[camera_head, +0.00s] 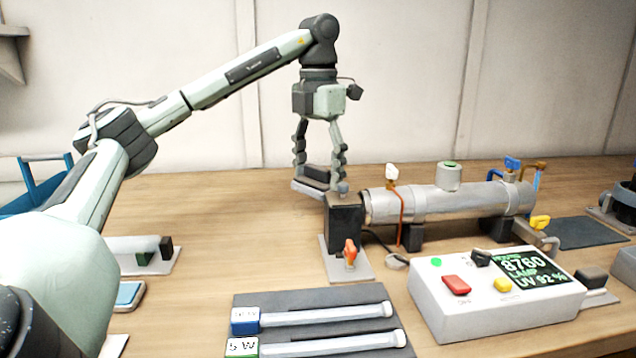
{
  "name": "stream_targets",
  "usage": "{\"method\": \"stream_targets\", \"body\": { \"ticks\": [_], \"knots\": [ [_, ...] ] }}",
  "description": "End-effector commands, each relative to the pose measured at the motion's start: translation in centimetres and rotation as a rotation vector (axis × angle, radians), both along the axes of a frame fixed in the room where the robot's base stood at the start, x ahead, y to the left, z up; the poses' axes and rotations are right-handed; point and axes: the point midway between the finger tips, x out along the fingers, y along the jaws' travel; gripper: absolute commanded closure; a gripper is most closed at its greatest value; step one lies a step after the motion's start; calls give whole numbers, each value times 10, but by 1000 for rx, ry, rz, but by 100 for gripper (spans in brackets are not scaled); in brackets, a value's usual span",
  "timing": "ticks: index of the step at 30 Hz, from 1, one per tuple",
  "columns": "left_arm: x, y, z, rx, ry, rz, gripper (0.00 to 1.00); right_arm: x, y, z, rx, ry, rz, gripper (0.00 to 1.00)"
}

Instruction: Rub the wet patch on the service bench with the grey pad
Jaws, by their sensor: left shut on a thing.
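My left gripper (318,180) points down over the middle of the service bench (220,225). It is shut on a dark grey piece (310,184), which looks like the grey pad. The pad is just behind and left of a black block (346,224) and partly overlaps it in the picture. I cannot tell whether the pad touches the bench. I cannot make out the wet patch; it may be hidden behind the block or the gripper. My right gripper is not in view.
A metal reactor cylinder (450,201) lies right of the gripper. A white control box (490,304) and a dark mat (310,298) with two lamp tubes are in front. A blue crate (38,188) stands at left.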

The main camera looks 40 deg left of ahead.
Motion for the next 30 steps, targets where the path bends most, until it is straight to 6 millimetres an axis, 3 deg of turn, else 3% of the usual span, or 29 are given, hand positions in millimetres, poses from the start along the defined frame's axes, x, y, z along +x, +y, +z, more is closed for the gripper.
{"method": "stream_targets", "body": {
  "ticks": [11,21,30],
  "knots": [
    [0,0,5,0,0,0,67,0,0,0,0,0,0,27],
    [0,0,31,1,-2,0,67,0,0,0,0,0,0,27],
    [0,0,35,0,1,0,67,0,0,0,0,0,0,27]
  ]
}}
